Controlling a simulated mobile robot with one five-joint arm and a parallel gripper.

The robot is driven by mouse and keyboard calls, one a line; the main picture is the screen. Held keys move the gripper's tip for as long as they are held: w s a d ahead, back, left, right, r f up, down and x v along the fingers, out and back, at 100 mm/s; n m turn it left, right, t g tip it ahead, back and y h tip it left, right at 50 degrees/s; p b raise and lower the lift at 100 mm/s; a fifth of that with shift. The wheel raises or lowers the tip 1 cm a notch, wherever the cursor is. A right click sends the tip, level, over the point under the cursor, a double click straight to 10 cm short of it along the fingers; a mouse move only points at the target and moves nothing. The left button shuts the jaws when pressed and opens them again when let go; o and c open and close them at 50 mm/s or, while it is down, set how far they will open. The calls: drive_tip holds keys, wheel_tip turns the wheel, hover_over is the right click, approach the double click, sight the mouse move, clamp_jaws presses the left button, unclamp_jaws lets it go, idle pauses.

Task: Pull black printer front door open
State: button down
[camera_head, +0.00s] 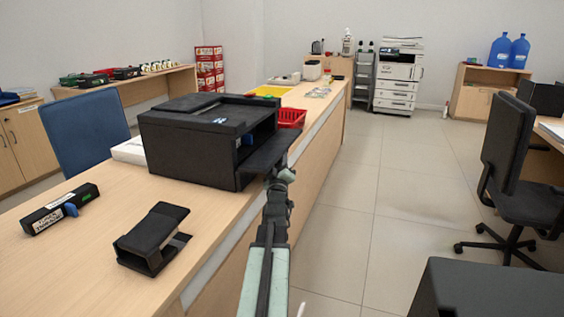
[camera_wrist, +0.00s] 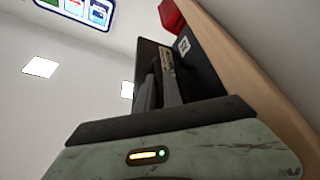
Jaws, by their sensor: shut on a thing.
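The black printer (camera_head: 205,139) stands on the wooden counter, its front side facing right. Its front door (camera_head: 271,152) is swung down and sticks out from the front over the counter edge, partly lowered. The printer's opening above the door shows dark. My gripper (camera_head: 279,176) is at the door's outer edge and shut on it. In the wrist view my gripper (camera_wrist: 168,85) reaches up to a dark panel, the door (camera_wrist: 188,52); the exact grip on the edge is partly hidden by the gripper itself.
The floor to the right is free up to the office chair (camera_head: 510,160).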

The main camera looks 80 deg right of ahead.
idle(0.5)
drive_tip(key=c, duration=1.8)
unclamp_jaws()
drive_tip(key=shift+o, duration=0.2)
drive_tip(key=shift+a, duration=0.15)
